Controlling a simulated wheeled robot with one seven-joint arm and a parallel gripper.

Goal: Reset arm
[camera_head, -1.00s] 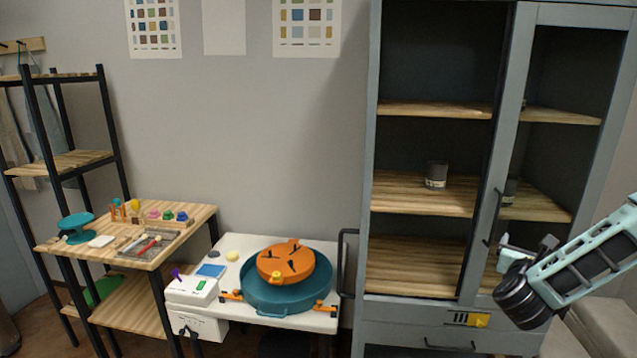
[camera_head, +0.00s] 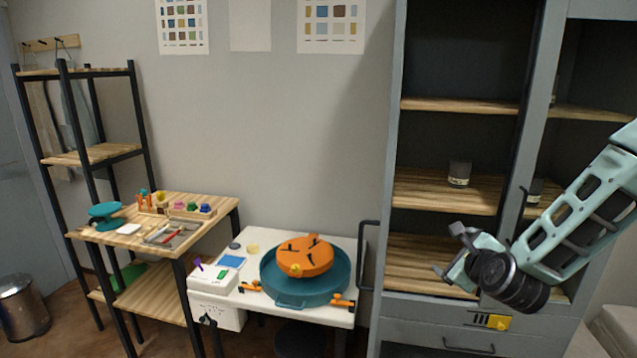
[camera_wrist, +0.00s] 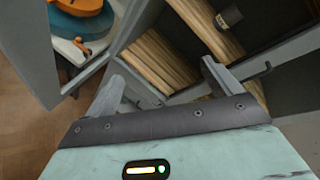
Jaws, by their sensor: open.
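My gripper (camera_head: 452,257) is open, in front of the grey cabinet (camera_head: 384,150) at the right of the head view. Its jaws hold nothing. In the wrist view my gripper's two fingers (camera_wrist: 160,85) stand wide apart, with the cabinet's wooden shelves (camera_wrist: 160,60) beyond them. A dark jar with a pale label (camera_head: 459,173) stands on the middle shelf, and it also shows in the wrist view (camera_wrist: 228,17). A second jar (camera_head: 535,190) is partly hidden behind the door frame.
A white table (camera_head: 345,318) left of the cabinet carries a teal basin (camera_head: 290,292) with an orange disc (camera_head: 305,256). A wooden workbench (camera_head: 215,200) with small tools stands further left. A metal bin (camera_head: 22,305) is at the far left.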

